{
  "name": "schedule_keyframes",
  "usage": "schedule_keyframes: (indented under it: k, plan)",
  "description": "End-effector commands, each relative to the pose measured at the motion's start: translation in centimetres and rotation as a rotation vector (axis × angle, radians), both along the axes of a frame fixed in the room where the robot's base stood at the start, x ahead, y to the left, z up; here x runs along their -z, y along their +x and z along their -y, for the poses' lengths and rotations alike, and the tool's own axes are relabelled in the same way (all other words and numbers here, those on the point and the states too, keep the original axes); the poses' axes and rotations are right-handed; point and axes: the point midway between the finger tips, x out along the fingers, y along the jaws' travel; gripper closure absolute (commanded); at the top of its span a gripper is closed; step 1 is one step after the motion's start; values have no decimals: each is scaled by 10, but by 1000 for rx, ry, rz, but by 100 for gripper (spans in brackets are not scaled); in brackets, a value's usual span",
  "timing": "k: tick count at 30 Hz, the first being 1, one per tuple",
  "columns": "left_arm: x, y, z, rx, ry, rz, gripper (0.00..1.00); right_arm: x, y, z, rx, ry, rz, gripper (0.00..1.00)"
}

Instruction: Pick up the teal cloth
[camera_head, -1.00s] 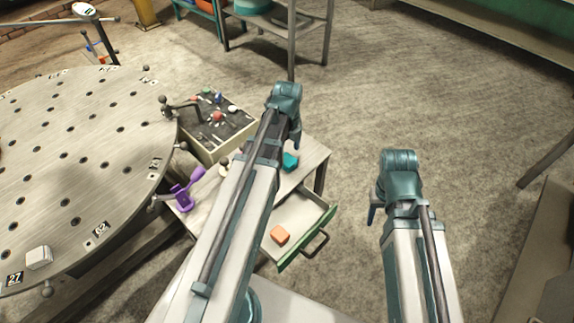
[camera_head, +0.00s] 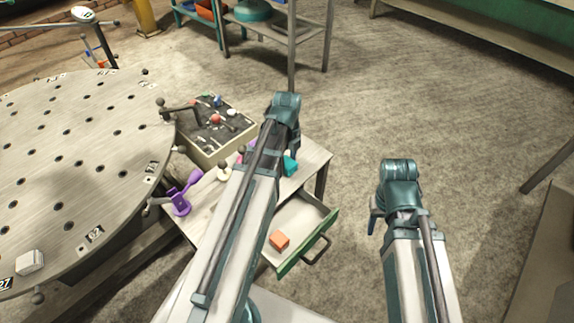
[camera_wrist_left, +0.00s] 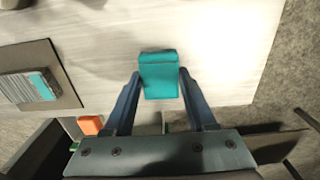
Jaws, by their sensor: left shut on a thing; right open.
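The teal cloth (camera_head: 291,166), a small folded block, is at the right part of the small table's top, partly hidden by my left arm. In the left wrist view the cloth (camera_wrist_left: 159,78) sits between the two fingertips of my left gripper (camera_wrist_left: 159,84), which is shut on it. In the head view my left gripper (camera_head: 293,152) is over the cloth, its fingers mostly hidden. I cannot tell whether the cloth touches the tabletop. My right gripper (camera_head: 373,222) is open and empty, over the floor to the right of the table.
The small table (camera_head: 312,160) has an open drawer (camera_head: 304,218) with an orange block (camera_head: 279,241) in it. A purple holder (camera_head: 182,194) and a dark-topped box (camera_head: 222,142) with small items stand left of my left arm. A large round perforated table (camera_head: 70,150) fills the left.

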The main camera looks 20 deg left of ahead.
Motion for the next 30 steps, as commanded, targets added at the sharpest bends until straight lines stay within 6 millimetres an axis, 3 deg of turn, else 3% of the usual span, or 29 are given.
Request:
schedule_keyframes:
  k: [14,30]
  plan:
    - [-9,0,0,0,0,0,98,-9,0,0,0,0,0,50]
    - [-84,0,0,0,0,0,98,-84,0,0,1,0,0,50]
